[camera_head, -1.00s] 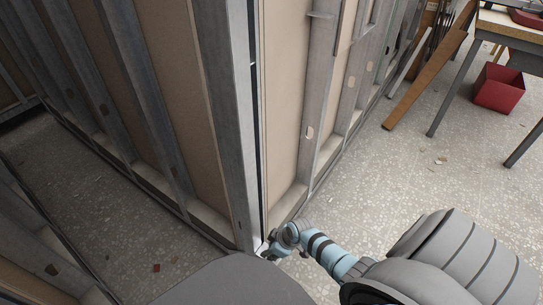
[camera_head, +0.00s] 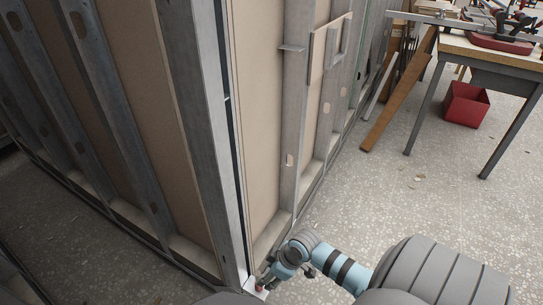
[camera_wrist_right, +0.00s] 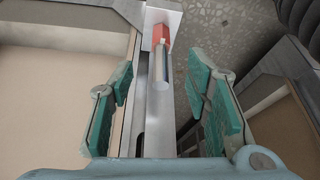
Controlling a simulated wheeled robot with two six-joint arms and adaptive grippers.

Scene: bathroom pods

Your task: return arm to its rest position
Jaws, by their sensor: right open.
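My right arm comes in from the lower right in the head view, with its gripper (camera_head: 268,283) low beside the foot of the wall-frame corner. In the right wrist view the green-padded fingers (camera_wrist_right: 160,98) stand wide apart and open. Between them in that picture shows a small cylinder (camera_wrist_right: 161,65), silver with a red end, against a pale metal strip. The fingers do not touch it, and I cannot tell its distance. My left gripper is not in view.
Metal-stud wall panels (camera_head: 190,120) meet at a corner close by the right gripper. A workbench (camera_head: 490,52) with tools stands at the back right, with a red bin (camera_head: 466,104) under it and planks (camera_head: 398,100) leaning nearby. The speckled floor (camera_head: 410,200) between is mostly clear.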

